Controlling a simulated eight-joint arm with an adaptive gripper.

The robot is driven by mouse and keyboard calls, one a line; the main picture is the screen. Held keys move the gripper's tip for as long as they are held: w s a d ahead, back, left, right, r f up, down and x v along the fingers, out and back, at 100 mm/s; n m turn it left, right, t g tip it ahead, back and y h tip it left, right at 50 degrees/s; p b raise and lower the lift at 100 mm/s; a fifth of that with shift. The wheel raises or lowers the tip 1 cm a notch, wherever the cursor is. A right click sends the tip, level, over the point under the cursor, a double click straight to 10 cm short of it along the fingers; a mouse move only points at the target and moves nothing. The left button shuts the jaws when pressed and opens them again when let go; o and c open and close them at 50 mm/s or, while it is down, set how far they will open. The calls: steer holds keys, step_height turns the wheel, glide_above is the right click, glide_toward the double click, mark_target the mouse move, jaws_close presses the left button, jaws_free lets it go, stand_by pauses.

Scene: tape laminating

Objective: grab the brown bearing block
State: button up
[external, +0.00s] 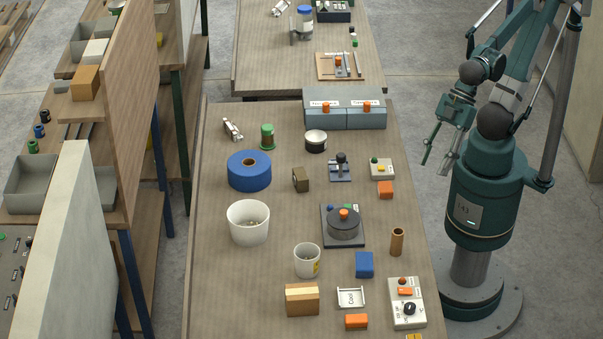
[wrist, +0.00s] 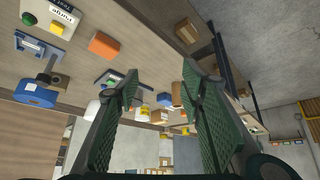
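The brown bearing block (external: 300,180) is a small dark brown block with a round hole in its face. It stands on the table just right of the blue tape roll (external: 249,171) in the external view. In the wrist view a brown block (wrist: 61,82) beside the blue roll (wrist: 36,93) looks like it, partly covered by a black-knobbed device. My gripper (external: 435,164) is held off the table's right edge, well to the right of the block. Its two green fingers are spread with nothing between them, as the wrist view (wrist: 160,82) shows.
Between my gripper and the block are a black-knobbed device (external: 340,168), a switch box (external: 382,168) and an orange block (external: 386,190). A round grey device with an orange knob (external: 343,223) stands nearer the front. A grey box (external: 345,110) lines the table's back.

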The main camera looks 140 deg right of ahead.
steer(key=shift+w+r, duration=0.1)
steer(key=shift+r, duration=0.05)
steer(key=w+d+r+n+g+p, duration=0.2)
steer(key=w+d+r+n+p, duration=0.1)
steer(key=w+d+r+p, duration=0.3)
steer(key=n+g+p, duration=0.5)
steer(key=n+p, duration=0.3)
steer(key=p, duration=0.6)
glide_above(301, 173)
steer(key=f, duration=0.8)
steer(key=shift+a+f, duration=0.25)
steer(key=shift+a, duration=0.15)
steer(key=shift+d+f, duration=0.35)
steer(key=shift+d, duration=0.05)
